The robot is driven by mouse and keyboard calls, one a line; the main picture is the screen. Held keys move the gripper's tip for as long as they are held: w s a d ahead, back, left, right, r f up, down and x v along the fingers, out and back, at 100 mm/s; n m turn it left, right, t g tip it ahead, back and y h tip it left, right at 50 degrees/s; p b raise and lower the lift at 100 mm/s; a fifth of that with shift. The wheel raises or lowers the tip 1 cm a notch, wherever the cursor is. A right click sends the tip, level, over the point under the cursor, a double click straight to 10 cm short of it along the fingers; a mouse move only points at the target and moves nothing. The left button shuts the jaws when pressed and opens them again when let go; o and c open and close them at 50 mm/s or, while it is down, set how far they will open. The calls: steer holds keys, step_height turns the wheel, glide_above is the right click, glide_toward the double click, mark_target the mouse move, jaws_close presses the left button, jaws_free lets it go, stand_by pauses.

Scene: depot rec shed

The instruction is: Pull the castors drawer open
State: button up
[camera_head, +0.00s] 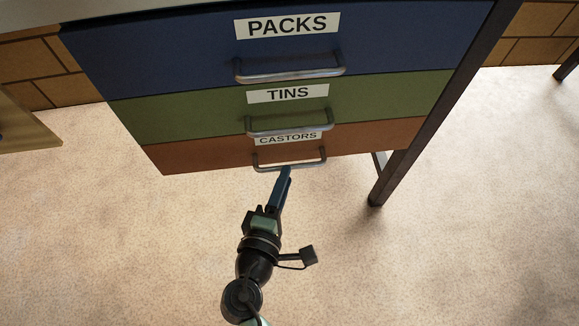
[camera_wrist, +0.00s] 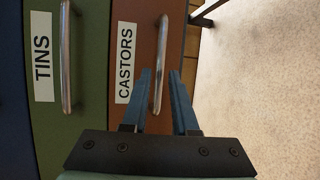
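The castors drawer (camera_head: 210,154) is the orange-brown bottom drawer of a three-drawer unit, and its front looks flush with the others. Its label and grey bar handle (camera_head: 290,166) face me. In the wrist view, turned on its side, the castors drawer (camera_wrist: 143,40) and its handle (camera_wrist: 162,50) show beside the green front. My gripper (camera_head: 286,171) reaches up to the handle from the near side. In the wrist view my gripper (camera_wrist: 161,73) is open, with the blue fingers apart on either side of the handle bar and a gap visible around it.
Above are the green tins drawer (camera_head: 185,116) and the blue packs drawer (camera_head: 170,55), each with a bar handle. A dark table leg (camera_head: 430,110) stands to the right. The pale floor (camera_head: 450,250) in front is clear.

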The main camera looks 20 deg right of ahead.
steer(key=shift+b+x, duration=0.35)
steer(key=shift+x, duration=1.85)
steer(key=shift+c, duration=0.3)
jaws_close()
